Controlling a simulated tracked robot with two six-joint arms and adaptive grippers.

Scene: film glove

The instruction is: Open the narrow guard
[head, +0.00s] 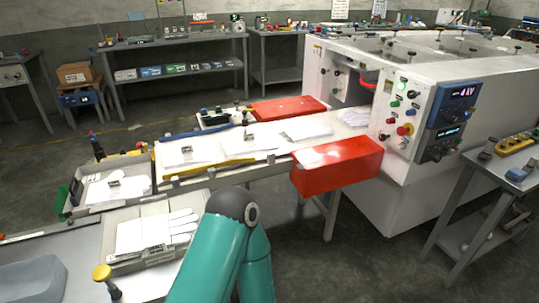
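Two red guard-like covers flank the conveyor where it enters the white machine. The nearer red cover (337,166) is a box on the near side of the belt. The farther red cover (287,110) lies on the far side and looks flatter and narrower. I cannot tell for sure which one is the narrow guard, or whether either is open. A teal arm of mine rises from the bottom middle, bent at a dark joint, left of the nearer cover and apart from it in the picture. Neither gripper shows in this view.
The conveyor (215,176) carries white gloves or sheets toward the machine (468,78), which has a control panel (402,113). A grey tray (112,262) of white gloves and a yellow knob (102,272) are at the near left. A side table (487,170) stands right.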

